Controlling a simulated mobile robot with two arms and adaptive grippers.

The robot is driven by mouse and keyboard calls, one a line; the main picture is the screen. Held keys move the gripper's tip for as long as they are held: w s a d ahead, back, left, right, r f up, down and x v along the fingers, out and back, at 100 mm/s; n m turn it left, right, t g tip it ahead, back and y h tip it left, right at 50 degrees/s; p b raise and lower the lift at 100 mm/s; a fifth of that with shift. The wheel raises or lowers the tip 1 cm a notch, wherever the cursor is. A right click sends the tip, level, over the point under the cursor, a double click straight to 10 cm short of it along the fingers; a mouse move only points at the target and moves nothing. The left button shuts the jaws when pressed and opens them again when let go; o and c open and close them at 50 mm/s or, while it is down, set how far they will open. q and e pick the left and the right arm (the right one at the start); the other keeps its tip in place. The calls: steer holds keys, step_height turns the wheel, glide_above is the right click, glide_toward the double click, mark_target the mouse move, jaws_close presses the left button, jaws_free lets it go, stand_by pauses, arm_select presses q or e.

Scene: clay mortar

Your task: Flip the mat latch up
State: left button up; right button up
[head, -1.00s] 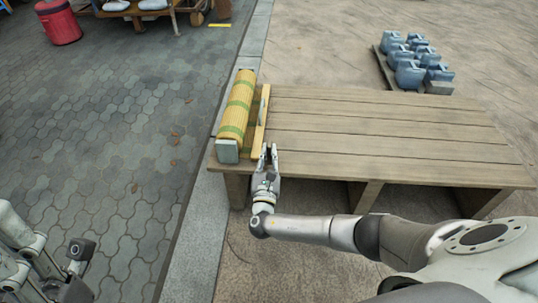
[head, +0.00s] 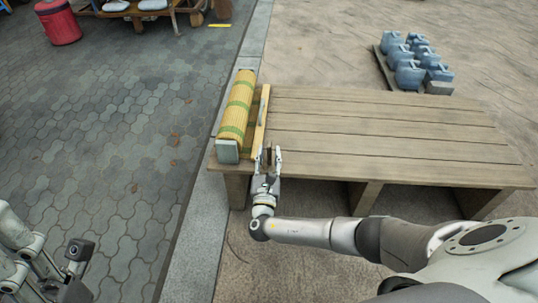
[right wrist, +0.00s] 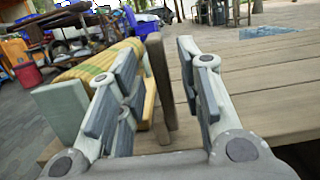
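A rolled yellow mat (head: 238,108) with green bands lies at the left end of the wooden platform (head: 390,135), with a pale end block at its near end. A light wooden strip (head: 261,118) runs along its right side. My right gripper (head: 268,152) is open at the strip's near end. In the right wrist view, an upright brown wooden piece (right wrist: 160,88), likely the latch, stands between the open fingers (right wrist: 155,80), apart from the right finger. Whether the left finger touches it is unclear. The mat (right wrist: 103,62) shows behind the left finger. My left gripper (head: 76,268) is open and empty at lower left.
Several blue-grey jugs (head: 410,62) stand on a board behind the platform. A red bin (head: 58,22) and a cart with cushions (head: 150,8) are at far upper left. The platform top right of the strip is clear.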

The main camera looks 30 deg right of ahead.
steer(key=v, duration=1.1)
steer(key=shift+s+a, duration=0.15)
steer(key=shift+a, duration=0.05)
